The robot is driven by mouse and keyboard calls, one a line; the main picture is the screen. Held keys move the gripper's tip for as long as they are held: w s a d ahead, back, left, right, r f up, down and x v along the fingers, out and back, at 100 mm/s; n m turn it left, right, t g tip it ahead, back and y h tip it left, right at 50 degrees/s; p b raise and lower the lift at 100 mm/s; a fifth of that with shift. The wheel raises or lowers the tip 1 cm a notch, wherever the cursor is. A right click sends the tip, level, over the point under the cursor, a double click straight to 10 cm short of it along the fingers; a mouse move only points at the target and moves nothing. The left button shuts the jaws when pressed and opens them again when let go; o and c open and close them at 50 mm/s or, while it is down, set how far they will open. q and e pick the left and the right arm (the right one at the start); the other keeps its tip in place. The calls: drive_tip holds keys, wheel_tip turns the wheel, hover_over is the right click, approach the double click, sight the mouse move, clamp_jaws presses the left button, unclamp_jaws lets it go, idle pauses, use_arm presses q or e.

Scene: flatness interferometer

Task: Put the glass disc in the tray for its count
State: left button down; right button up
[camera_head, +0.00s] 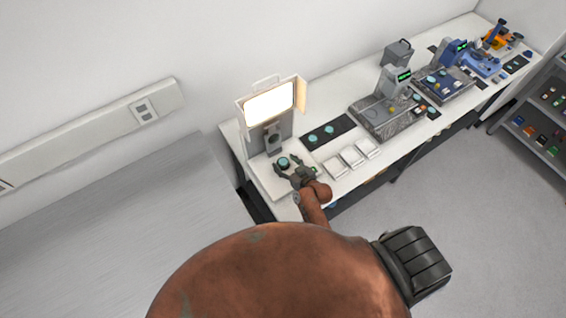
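My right gripper (288,164) reaches over the near-left end of the white bench. Its fingers look spread, with a teal glass disc (283,162) at or between their tips. I cannot tell whether they touch it. The disc is in front of the interferometer (270,137), a grey stand with a bright lit screen. Three white square trays (335,168) (352,156) (367,148) sit in a row to the right of my gripper. Any count marks are too small to read. My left gripper is not in view.
Other grey and blue instruments (385,115) (445,83) stand farther right along the bench (440,125). A dark shelf rack (530,135) with small coloured items is at the far right. A grey metal surface (120,230) lies left. My own brown arm covers the lower middle.

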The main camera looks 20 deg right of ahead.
drive_tip(key=c, duration=1.2)
drive_tip(key=shift+c, duration=0.8)
drive_tip(key=shift+r, duration=0.15)
